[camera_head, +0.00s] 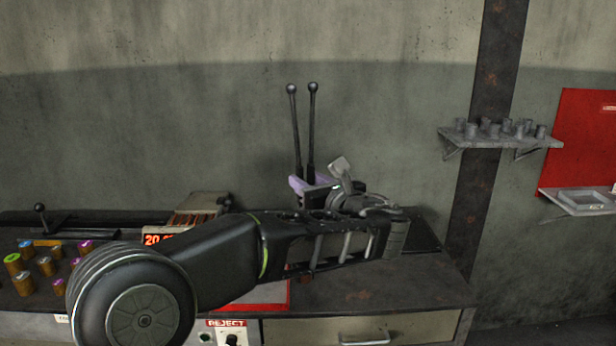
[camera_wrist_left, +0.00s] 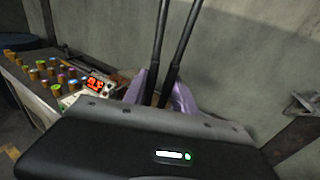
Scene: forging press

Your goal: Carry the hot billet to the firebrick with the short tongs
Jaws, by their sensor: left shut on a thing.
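The short tongs (camera_head: 312,130) stand upright, with two dark handles ending in ball knobs. My left gripper (camera_head: 310,184) reaches in from the left, and its purple fingers are shut around the lower part of the handles. In the left wrist view the tongs (camera_wrist_left: 170,60) rise between the purple fingers of the left gripper (camera_wrist_left: 163,100). The tongs' jaws are hidden behind my arm. I cannot make out the hot billet or the firebrick for certain; my arm covers much of the bench there. My right gripper is not in view.
Several coloured-top cylinders (camera_head: 45,265) stand on the bench at left, beside a box with a red display (camera_head: 158,239). A red-edged area (camera_head: 262,297) lies under my arm. The bench's right part (camera_head: 420,285) is clear. A wall shelf (camera_head: 490,140) holds several grey cylinders.

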